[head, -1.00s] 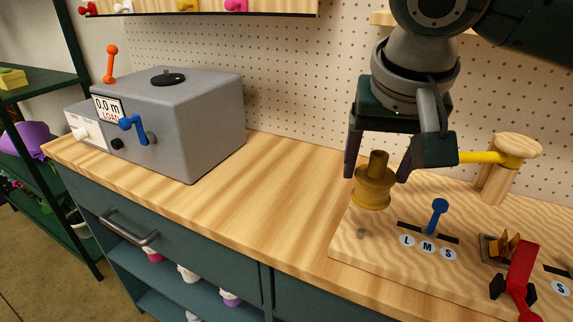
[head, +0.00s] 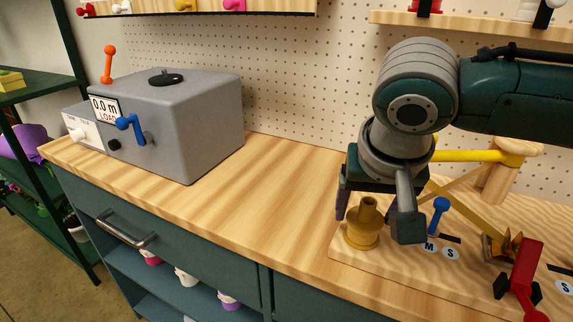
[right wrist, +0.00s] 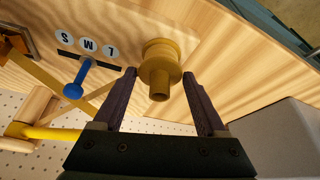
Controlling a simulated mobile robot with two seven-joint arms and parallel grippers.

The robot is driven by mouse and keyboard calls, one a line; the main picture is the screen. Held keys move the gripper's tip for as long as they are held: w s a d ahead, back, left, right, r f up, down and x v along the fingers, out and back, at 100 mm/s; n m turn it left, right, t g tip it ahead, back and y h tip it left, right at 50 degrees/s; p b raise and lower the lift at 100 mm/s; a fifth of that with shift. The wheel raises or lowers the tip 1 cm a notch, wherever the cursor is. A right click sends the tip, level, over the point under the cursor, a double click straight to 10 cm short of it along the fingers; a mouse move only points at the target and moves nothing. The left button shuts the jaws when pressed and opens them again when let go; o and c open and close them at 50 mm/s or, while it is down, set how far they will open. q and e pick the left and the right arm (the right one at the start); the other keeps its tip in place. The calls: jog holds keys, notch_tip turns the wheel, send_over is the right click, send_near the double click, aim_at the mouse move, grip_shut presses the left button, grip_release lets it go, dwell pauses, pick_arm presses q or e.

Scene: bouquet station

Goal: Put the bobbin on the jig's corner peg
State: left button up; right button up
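The golden-brown bobbin (head: 362,236) stands upright at the near left corner of the wooden jig board (head: 345,262). It covers the place of the corner peg, which is hidden; how far down it sits cannot be told. My right gripper (head: 365,212) is over it from above. My left gripper is not in view.
A blue lever (head: 438,212) stands in its slot beside lettered discs, just right of the gripper. A yellow arm (head: 470,156), a wooden post (head: 497,183) and a red clamp (head: 524,268) are farther right. The counter (head: 270,190) left of the jig is clear up to a grey machine (head: 190,125).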

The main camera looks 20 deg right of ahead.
jog(key=o, duration=0.4)
jog(key=shift+c, duration=0.2)
jog(key=shift+r, duration=0.25)
jog(key=p+v, duration=0.2)
jog(key=v, duration=0.9)
jog(key=s+a+f+n+y, duration=0.4)
jog(key=s+a+f+n, duration=0.15)
jog(key=s+a, duration=0.3)
jog(key=s+d+f+n+h, duration=0.1)
jog(key=s+d+f+n, duration=0.2)
jog(key=s, duration=0.5)
jog(key=shift+s+d+f, duration=0.15)
jog(key=shift+s+d, duration=0.1)
jog(key=shift+d, duration=0.6)
